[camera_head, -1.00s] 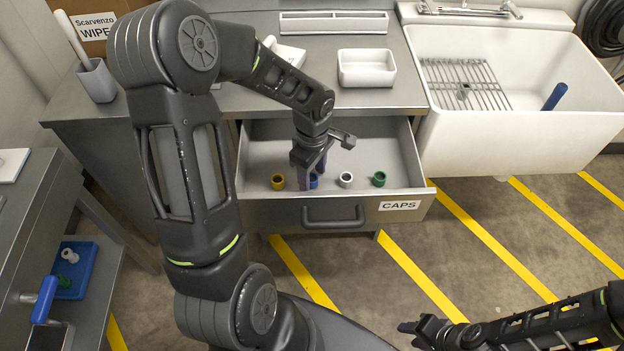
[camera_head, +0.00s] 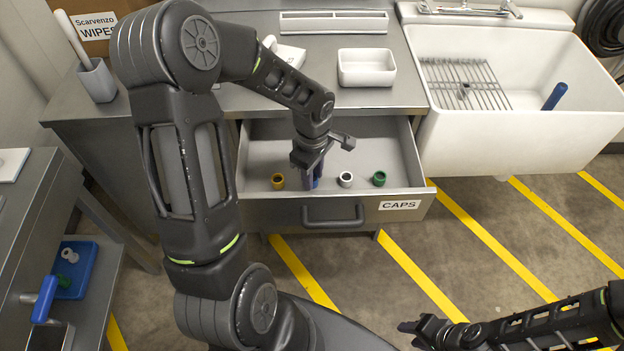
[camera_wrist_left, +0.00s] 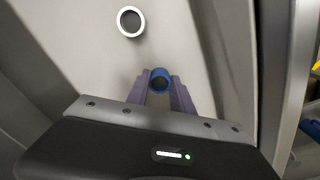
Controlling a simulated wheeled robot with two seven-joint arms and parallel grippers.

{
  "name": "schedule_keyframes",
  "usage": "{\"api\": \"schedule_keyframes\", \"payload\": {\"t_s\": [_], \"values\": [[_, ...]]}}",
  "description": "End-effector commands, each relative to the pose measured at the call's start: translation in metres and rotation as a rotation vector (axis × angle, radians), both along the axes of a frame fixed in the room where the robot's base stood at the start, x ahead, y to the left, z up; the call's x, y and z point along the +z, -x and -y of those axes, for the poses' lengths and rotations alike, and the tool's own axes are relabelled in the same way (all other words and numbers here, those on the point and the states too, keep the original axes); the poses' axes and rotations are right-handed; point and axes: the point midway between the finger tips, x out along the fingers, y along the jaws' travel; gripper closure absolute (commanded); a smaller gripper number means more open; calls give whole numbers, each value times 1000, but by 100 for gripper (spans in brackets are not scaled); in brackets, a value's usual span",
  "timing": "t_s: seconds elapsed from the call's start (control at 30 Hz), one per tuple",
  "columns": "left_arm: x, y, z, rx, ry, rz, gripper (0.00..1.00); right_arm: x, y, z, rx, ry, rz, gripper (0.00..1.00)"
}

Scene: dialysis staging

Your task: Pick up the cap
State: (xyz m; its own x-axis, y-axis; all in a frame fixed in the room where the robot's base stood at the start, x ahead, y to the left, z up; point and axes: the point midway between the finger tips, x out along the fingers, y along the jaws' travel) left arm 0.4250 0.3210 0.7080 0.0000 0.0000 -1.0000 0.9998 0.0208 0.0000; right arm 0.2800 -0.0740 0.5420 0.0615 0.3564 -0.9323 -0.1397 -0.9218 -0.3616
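The open drawer labelled CAPS (camera_head: 400,205) holds a row of caps: a yellow cap (camera_head: 278,181), a white cap (camera_head: 345,179) and a green cap (camera_head: 379,178). My left gripper (camera_head: 314,180) points down into the drawer between the yellow and white caps. In the left wrist view its fingers (camera_wrist_left: 160,88) are on both sides of a blue cap (camera_wrist_left: 160,74), close against it. In the head view the fingers mostly hide this cap. The white cap also shows in the left wrist view (camera_wrist_left: 130,22). My right gripper (camera_head: 415,331) is low at the bottom right, away from the drawer; its opening is unclear.
A white tray (camera_head: 366,68) stands on the counter above the drawer. A white sink (camera_head: 520,130) with a rack is to the right. A blue tray (camera_head: 78,272) is on a cart shelf at lower left. The drawer walls surround my left gripper.

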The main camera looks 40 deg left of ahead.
Motion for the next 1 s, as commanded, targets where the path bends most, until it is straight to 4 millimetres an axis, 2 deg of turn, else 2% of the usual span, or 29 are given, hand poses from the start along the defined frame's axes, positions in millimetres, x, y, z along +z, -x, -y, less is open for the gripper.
{"api": "schedule_keyframes", "payload": {"t_s": [0.03, 0.3, 0.77, 0.87, 1.0], "values": [[0, 0, 0, 0, 0, 0, 77, 0, 0, 0, 0, 0, 0, 64], [0, 0, 0, 0, 0, 0, 99, 0, 0, 0, 0, 0, 0, 64], [4, 0, 0, 1, -1, 2, 100, 0, 0, 0, 0, 0, 0, 64], [14, -1, 0, 2, -2, 3, 100, 1, 0, 0, 0, 0, 0, 64], [39, -2, -1, 1, -3, 6, 100, 1, 0, 0, 0, 0, 0, 64]]}}
